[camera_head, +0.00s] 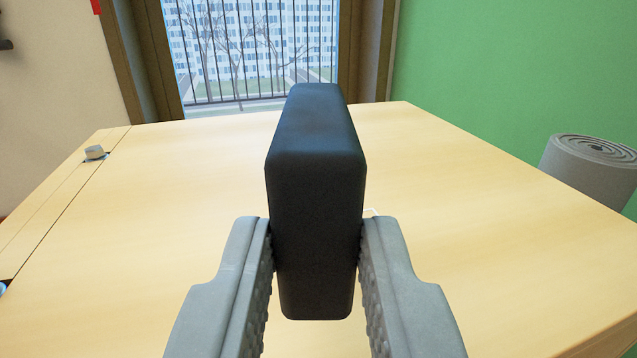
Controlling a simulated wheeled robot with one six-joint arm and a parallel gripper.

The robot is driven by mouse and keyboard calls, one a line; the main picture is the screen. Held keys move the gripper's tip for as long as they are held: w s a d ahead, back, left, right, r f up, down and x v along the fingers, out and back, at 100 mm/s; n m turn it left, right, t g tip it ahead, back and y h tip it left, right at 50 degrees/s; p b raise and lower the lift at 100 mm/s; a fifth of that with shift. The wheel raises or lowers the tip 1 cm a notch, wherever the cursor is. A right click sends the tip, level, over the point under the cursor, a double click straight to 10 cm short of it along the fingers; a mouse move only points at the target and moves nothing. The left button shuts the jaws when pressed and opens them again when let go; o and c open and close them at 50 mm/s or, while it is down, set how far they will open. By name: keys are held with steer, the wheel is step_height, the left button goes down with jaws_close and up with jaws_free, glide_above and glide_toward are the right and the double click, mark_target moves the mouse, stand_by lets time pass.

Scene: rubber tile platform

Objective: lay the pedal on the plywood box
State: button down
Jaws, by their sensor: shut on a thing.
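My gripper (316,235) is shut on a black block with rounded edges, which I take to be the pedal (316,190). The pedal stands on its narrow side between the two grey fingers, its long side running away from me. The pale wooden top of the plywood box (460,210) spreads below and beyond it. I cannot tell whether the pedal touches this top. The pedal hides the middle of the top, and a small white edge (371,211) shows just right of it.
A small grey knob (95,152) sits near the left edge of the wood, by a seam. A rolled grey mat (590,168) stands past the right edge. A window (250,50) and green wall (500,60) lie behind. The wood is clear left and right of the pedal.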

steer(key=shift+f, duration=3.4)
steer(key=c, duration=1.1)
jaws_free()
steer(key=s, duration=1.7)
steer(key=shift+s+d, duration=0.2)
steer(key=shift+d, duration=0.1)
